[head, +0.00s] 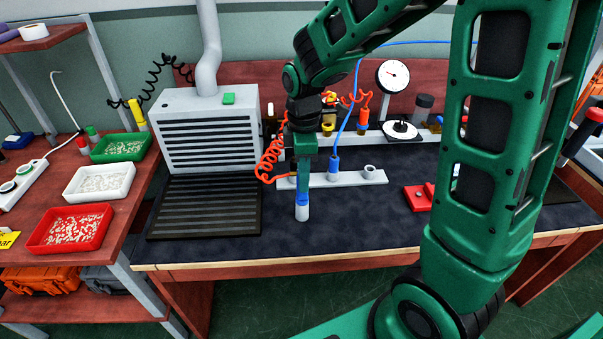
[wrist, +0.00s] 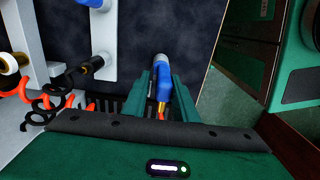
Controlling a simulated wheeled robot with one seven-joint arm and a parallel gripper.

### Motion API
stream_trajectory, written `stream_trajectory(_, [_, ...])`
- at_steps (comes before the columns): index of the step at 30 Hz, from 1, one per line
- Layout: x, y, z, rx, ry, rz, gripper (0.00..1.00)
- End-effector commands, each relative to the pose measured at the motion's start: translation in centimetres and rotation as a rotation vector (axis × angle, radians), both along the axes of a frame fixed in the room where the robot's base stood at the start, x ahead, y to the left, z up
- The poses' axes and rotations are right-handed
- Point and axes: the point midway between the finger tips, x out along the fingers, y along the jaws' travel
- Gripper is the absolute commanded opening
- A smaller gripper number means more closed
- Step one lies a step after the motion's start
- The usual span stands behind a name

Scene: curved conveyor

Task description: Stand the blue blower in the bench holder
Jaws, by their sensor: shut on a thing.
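My gripper (head: 302,192) is shut on the blue blower (head: 302,199), a blue body with a pale grey lower end. It hangs roughly upright over the front of the dark bench mat; whether its tip touches the mat I cannot tell. In the wrist view the blower (wrist: 164,82) sits between the fingers (wrist: 163,98), with a brass-coloured end towards me. Behind it, the bench holder, a pale grey bar (head: 348,179), has an empty-looking grey cup (head: 370,172) at its right. A blue fitting (head: 333,163) with a blue hose stands at its middle.
A grey vented box (head: 209,130) and dark slatted grille (head: 205,207) stand left. An orange coiled hose (head: 270,161) lies behind my gripper. A gauge (head: 393,76) and a round dial plate (head: 401,131) are at the back.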

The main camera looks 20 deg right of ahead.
Motion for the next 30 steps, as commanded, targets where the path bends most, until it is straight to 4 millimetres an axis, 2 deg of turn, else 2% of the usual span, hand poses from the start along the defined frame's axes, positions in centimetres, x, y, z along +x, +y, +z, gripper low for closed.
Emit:
stream_trajectory(2, [0.0, 0.0, -0.2, 0.0, 0.0, 0.0, 0.13])
stream_trajectory(3, [0.0, 0.0, -0.2, 0.0, 0.0, 0.0, 0.3])
stream_trajectory(5, [0.0, 0.0, -0.1, 0.0, 0.0, 0.0, 0.45])
stream_trajectory(6, [0.0, 0.0, -0.1, 0.0, 0.0, 0.0, 0.48])
stream_trajectory(17, [0.0, 0.0, 0.4, 0.001, -0.001, 0.0, 0.48])
stream_trajectory(20, [0.1, 0.0, 1.6, 0.001, -0.004, 0.0, 0.48])
stream_trajectory(30, [0.2, 0.0, 7.7, 0.001, -0.003, 0.0, 0.48])
